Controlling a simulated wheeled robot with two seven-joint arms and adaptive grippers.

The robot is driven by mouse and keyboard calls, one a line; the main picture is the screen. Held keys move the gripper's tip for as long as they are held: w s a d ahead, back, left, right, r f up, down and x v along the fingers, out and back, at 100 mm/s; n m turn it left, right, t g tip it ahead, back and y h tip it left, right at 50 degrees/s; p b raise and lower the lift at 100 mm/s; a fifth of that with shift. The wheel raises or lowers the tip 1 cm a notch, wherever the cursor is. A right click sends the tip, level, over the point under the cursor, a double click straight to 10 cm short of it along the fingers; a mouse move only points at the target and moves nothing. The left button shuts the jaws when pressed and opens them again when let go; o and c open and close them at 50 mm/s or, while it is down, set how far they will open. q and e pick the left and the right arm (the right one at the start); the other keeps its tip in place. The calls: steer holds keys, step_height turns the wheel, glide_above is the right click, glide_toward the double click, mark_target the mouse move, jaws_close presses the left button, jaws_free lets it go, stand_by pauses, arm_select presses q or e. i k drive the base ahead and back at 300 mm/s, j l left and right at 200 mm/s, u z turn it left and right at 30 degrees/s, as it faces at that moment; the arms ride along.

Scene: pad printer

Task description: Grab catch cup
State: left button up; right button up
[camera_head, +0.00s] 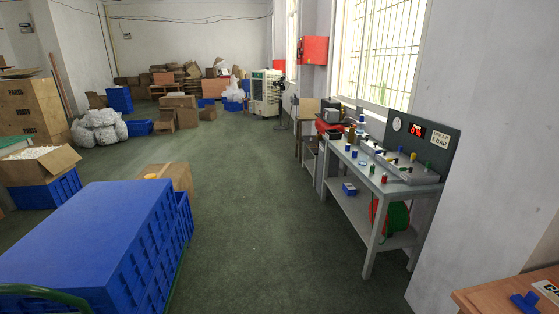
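Neither of my grippers is in view. I cannot pick out a catch cup for certain. Several small coloured cup-like or knob-like pieces, too small to tell apart, stand on a grey workbench (349,163) by the right wall. A red one (384,178) and a blue one (347,147) are among them. A blue object (525,302) lies on a wooden table (486,296) at the lower right corner, cut off by the frame. Beside it is a white and orange label (547,290), only partly visible.
A large block of blue crates (85,240) fills the lower left. An open carton (40,165) stands at the left. The green floor (255,220) between crates and bench is clear. A fan (281,98) stands further back.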

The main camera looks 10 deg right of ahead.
mark_target(363, 160)
steer(key=i+z, duration=0.2)
steer(key=i, duration=0.6)
steer(key=i+z, duration=0.3)
steer(key=i+j+z, duration=0.3)
steer(key=i, duration=0.2)
steer(key=i+z, duration=0.45)
steer(key=i+j+z, duration=0.2)
steer(key=z, duration=0.25)
steer(key=i+j+z, duration=0.5)
steer(key=i+j, duration=0.15)
